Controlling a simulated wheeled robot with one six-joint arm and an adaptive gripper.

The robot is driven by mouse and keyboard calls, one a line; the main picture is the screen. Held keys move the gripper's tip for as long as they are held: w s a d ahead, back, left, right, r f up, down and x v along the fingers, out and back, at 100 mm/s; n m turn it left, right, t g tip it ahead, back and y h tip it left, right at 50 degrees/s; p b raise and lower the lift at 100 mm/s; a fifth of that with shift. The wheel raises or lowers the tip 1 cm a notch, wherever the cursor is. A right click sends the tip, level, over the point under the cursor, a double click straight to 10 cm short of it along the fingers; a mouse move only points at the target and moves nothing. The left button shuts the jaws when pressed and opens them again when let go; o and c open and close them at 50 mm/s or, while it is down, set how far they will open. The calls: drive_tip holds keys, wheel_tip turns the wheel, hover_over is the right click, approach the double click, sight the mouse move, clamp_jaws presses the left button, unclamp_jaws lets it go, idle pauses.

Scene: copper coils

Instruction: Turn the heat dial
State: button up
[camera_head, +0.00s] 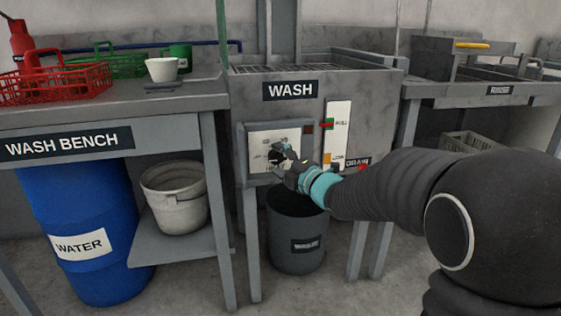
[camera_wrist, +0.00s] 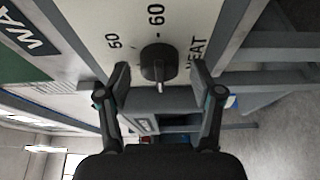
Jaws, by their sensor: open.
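The heat dial is a black round knob (camera_wrist: 159,64) on a pale panel marked with numbers and the word HEAT in the wrist view. A light pointer mark shows on the knob's lower side in that picture. My gripper (camera_wrist: 162,80) is open, with one finger on each side of the knob. A gap shows between each finger and the knob. In the head view my gripper (camera_head: 283,157) is in front of the pale dial panel (camera_head: 262,139) on the front of the wash unit (camera_head: 240,95) and partly hides the dial.
A white level strip (camera_head: 338,118) with coloured marks stands right of the dial panel. A red piece (camera_head: 364,163) sits by the DELAY label. A grey waste bin (camera_head: 297,245) stands below. The wash bench (camera_head: 180,100) is at left, the rinse bench (camera_head: 480,90) at right.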

drive_tip(key=c, duration=1.1)
drive_tip(key=shift+c, duration=0.2)
